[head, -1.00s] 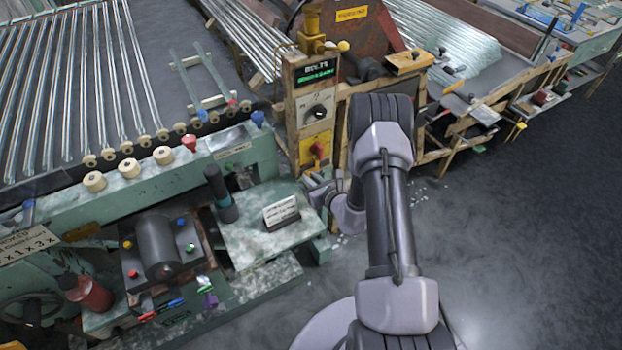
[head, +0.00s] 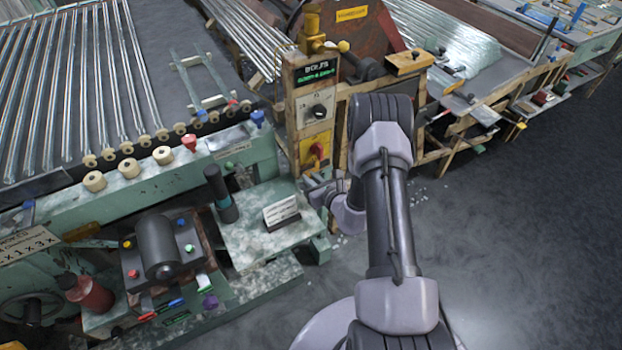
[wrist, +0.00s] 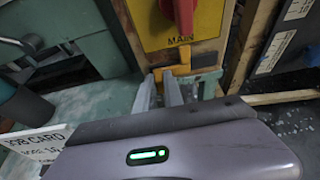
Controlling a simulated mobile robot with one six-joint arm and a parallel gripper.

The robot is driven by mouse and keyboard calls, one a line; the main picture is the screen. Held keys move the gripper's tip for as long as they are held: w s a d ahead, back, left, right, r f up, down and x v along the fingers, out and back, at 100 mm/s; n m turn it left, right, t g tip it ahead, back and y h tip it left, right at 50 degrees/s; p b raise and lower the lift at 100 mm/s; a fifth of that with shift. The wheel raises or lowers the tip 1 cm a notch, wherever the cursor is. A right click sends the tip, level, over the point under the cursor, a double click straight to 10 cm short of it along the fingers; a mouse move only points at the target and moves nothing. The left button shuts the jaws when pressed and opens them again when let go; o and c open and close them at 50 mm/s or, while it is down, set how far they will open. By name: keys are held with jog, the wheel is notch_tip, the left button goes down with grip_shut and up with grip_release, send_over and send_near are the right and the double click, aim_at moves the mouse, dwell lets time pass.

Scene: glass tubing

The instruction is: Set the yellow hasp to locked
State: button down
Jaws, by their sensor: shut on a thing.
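In the head view my gripper (head: 316,186) is small, low in front of the post.
A red rotary switch (wrist: 184,14) sits above the hasp on the panel. A green bench (head: 255,240) with a white card (head: 281,210) stands left of my gripper. A wooden frame (wrist: 255,60) is close on the right. Dark floor (head: 520,240) is open at right.

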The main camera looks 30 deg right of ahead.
aim_at(314, 171)
jog(key=shift+d, duration=1.4)
jog(key=c, duration=1.4)
grip_release()
jog(key=shift+d, duration=0.1)
jog(key=shift+c, duration=0.2)
jog(key=p+v, duration=0.4)
jog(key=v, duration=1.3)
jog(key=shift+r+p, duration=0.15)
jog(key=shift+p, duration=0.15)
jog(key=shift+s, duration=0.1)
